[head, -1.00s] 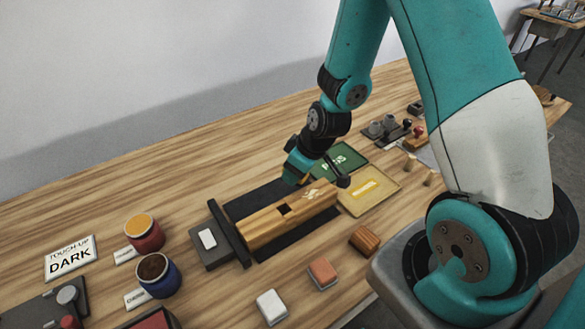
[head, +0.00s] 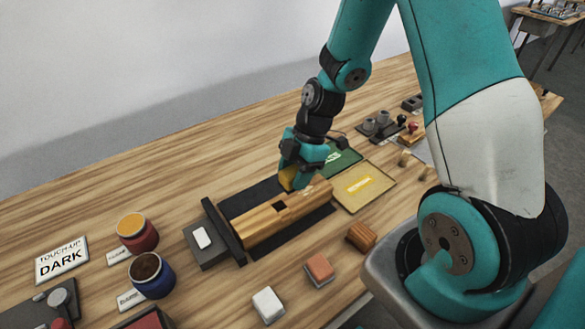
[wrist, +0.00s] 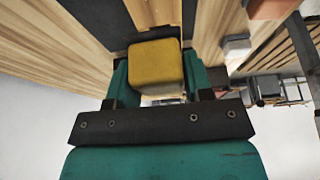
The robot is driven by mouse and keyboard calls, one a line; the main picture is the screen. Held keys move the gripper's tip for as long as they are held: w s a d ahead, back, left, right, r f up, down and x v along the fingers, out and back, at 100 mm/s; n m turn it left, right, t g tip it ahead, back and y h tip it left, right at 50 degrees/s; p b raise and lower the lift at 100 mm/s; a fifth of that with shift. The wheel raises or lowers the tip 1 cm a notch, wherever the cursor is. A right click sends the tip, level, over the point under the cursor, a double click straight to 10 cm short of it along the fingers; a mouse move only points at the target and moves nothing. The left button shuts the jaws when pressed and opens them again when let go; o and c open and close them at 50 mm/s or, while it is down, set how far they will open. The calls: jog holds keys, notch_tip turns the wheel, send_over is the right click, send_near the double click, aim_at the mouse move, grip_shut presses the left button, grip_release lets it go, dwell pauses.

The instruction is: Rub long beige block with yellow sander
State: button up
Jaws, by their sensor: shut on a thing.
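The long beige block (head: 262,222) lies on a black mat (head: 318,216), its left end at a dark upright stop. It has a small dark square mark on its top. My gripper (head: 292,178) is shut on the yellow sander (wrist: 156,66), at the far right part of the block. The sander also shows under the fingers in the head view (head: 287,178). It is low over the block's back edge; I cannot tell whether it touches.
A grey unit with a white button (head: 202,238) stands left of the block. A yellow tray (head: 364,186) and a green tray (head: 345,158) lie to the right. White (head: 268,305), orange (head: 320,269) and brown (head: 361,236) small blocks lie in front. Two paint pots (head: 152,274) stand at left.

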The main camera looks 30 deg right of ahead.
aim_at(302, 193)
notch_tip(302, 193, down, 4)
jog(key=b, duration=0.2)
jog(key=shift+f+b, duration=0.15)
jog(key=shift+b, duration=0.25)
jog(key=shift+f+b, duration=0.3)
jog(key=shift+f, duration=0.4)
jog(key=shift+d+r+p, duration=0.2)
jog(key=shift+d+p, duration=0.1)
jog(key=shift+d, duration=0.55)
jog(key=shift+c, duration=0.3)
jog(key=shift+w+d, duration=0.15)
jog(key=shift+d, duration=2.75)
jog(key=shift+d+p, duration=0.35)
jog(key=shift+a+f, duration=0.1)
jog(key=shift+a, duration=2.2)
jog(key=shift+a+b, duration=0.35)
jog(key=shift+a, duration=1.15)
jog(key=r, duration=0.1)
jog(key=r+p, duration=0.1)
jog(key=r, duration=0.1)
jog(key=shift+s+a+p, duration=0.2)
jog(key=shift+a+p, duration=0.1)
jog(key=shift+r+p, duration=2)
jog(key=shift+r, duration=0.7)
